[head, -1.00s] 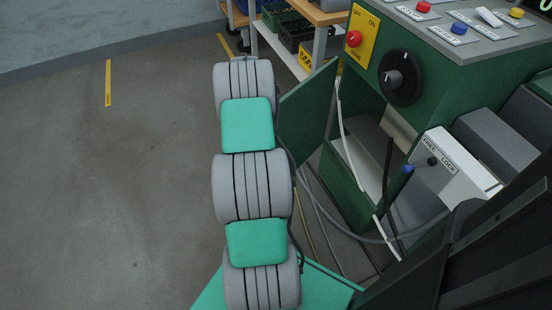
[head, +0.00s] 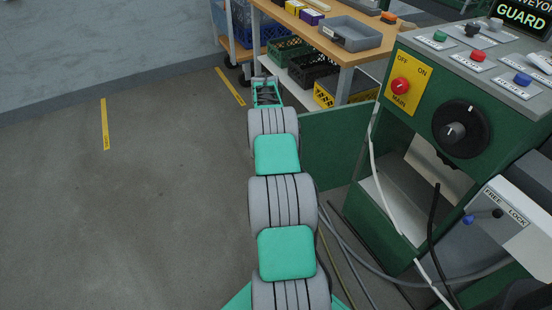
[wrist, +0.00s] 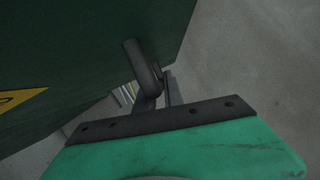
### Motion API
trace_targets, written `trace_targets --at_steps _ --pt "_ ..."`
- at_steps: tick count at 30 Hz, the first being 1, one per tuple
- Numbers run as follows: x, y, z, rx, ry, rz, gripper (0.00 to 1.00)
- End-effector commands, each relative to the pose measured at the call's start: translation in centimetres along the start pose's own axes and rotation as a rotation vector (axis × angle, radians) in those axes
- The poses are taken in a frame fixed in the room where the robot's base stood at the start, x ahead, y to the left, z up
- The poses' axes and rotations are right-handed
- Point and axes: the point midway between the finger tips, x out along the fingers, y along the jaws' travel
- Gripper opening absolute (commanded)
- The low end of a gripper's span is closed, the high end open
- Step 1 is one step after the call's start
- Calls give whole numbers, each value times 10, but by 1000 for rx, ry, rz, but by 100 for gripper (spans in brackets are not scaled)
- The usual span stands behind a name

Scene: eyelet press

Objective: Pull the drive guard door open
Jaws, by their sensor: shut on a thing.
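The drive guard door (head: 336,150) is a flat dark green panel standing swung out from the left side of the green machine cabinet, with the cabinet's opening exposed. In the wrist view the door (wrist: 75,50) fills the upper left, with part of a yellow sticker on it. A dark curved handle (wrist: 142,66) stands off the door near its edge. My gripper (wrist: 159,86) is shut on this handle; the fingertips are partly hidden by it. In the head view my arm reaches away to the door's far left, and the fingers cannot be made out.
The green cabinet (head: 375,205) has a black knob (head: 461,129) and a red main switch (head: 400,86). Cables (head: 350,245) hang and run over the floor beside my arm. A wooden-topped bench (head: 340,50) with crates stands behind the door. The floor at left is clear.

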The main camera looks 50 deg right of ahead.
Motion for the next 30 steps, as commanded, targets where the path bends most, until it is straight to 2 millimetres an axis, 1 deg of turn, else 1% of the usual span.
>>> trace_targets --at_steps 12,13,20,21,27,30 --pt "1 -1 0 3 -5 -3 0" --pt "1 -1 0 3 -5 -3 14" --pt "1 0 0 4 -4 -3 33" --pt "0 0 0 5 -4 -3 34" --pt "0 -1 0 4 -3 -3 34" --pt "-6 -2 1 2 -2 -2 34"
